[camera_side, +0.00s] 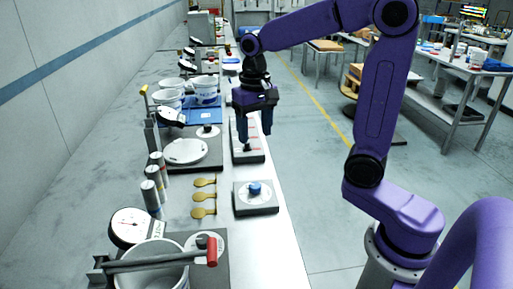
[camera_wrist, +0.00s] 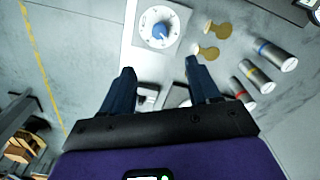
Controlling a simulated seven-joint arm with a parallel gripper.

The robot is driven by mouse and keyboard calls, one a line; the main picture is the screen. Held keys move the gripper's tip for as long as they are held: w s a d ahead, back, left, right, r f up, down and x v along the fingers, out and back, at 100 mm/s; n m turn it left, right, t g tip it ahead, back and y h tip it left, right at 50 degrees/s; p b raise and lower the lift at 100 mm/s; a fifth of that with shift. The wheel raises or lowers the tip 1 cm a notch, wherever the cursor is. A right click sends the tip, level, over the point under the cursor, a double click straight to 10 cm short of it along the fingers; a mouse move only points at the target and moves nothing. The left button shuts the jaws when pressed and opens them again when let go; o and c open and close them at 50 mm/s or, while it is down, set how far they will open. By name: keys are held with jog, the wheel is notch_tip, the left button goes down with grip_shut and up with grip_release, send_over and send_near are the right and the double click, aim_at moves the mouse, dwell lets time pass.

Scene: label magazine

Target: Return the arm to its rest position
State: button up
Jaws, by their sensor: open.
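My purple gripper (camera_side: 255,138) hangs above the workbench with its two dark blue fingers apart and nothing between them. In the wrist view the same open gripper (camera_wrist: 160,68) has its fingers spread on either side. Below and behind it in the side view is a long grey and white tray-like unit with red marks (camera_side: 250,155), likely the label magazine. The fingers partly hide it. Whether the fingertips touch it I cannot tell.
A box with a blue knob (camera_side: 255,190) stands nearer the camera and also shows in the wrist view (camera_wrist: 160,30). Gold paddles (camera_side: 204,197), banded cylinders (camera_side: 152,196), a round gauge (camera_side: 131,226) and white tubs (camera_side: 204,86) crowd the left. The floor (camera_side: 310,190) right of the bench is clear.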

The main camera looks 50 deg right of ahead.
jog(key=s+a+f+n, duration=0.2)
jog(key=s+f+n, duration=0.1)
jog(key=s+n, duration=0.5)
jog(key=s+a+f+n, duration=0.2)
jog(key=s+n, duration=0.6)
jog(key=s, duration=0.6)
jog(key=shift+s+f, duration=0.4)
jog(key=shift+f, duration=0.3)
